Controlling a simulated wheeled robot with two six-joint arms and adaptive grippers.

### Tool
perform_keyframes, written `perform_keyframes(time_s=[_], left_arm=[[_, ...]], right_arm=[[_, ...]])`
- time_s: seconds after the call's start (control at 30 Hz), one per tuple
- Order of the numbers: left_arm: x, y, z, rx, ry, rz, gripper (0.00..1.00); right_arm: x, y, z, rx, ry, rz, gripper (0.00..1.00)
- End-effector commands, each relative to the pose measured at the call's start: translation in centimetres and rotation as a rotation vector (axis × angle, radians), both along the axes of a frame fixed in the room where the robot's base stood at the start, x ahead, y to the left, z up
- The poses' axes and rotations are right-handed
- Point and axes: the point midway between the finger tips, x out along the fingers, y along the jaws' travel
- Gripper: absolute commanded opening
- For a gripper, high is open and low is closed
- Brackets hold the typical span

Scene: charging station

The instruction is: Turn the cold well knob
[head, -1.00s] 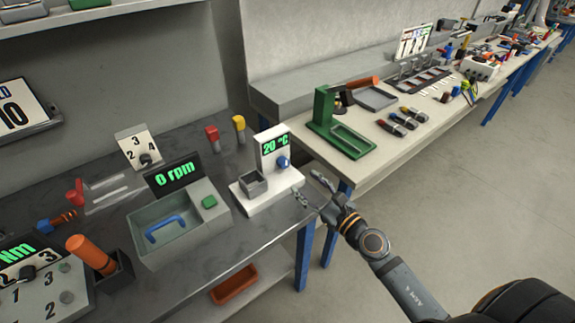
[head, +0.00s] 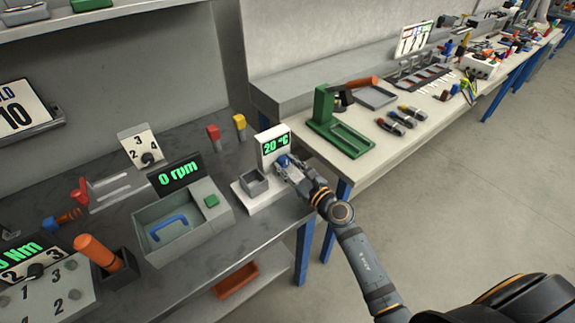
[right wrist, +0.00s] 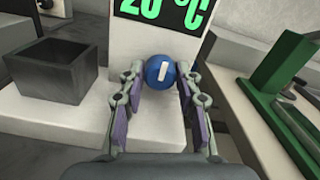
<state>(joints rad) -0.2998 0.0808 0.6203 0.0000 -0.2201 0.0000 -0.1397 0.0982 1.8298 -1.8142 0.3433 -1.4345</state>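The cold well is a white unit (head: 264,203) with a small grey square cup (head: 255,182) and an upright panel. Its display (head: 277,146) reads 20 °C in green. The blue knob (right wrist: 160,72) with a white mark sits on the panel below the display; in the head view the knob (head: 284,160) is partly covered by my gripper. My right gripper (right wrist: 160,84) is at the knob, one finger on each side. The fingers look apart, with the knob between their tips; whether they touch it is unclear. My left gripper is not in view.
A grey box with a blue handle (head: 166,226) and a 0 rpm display (head: 180,175) stands left of the well. Red and yellow handles (head: 239,122) stand behind. A green press (head: 340,136) is on the bench to the right.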

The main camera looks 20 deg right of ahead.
Motion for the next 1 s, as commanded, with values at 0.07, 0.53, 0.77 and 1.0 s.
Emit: perform_keyframes(time_s=[0.07,0.53,0.77,1.0], left_arm=[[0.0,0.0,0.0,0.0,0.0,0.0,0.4],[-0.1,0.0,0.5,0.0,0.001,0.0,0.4],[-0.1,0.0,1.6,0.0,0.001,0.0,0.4],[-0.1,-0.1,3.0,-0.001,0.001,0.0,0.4]], right_arm=[[0.0,0.0,0.0,0.0,0.0,0.0,0.19],[0.0,0.0,0.1,0.048,0.017,0.0,0.0],[0.0,0.0,0.3,0.188,0.068,0.0,0.0],[0.0,0.0,0.4,0.398,0.143,0.0,0.0]])
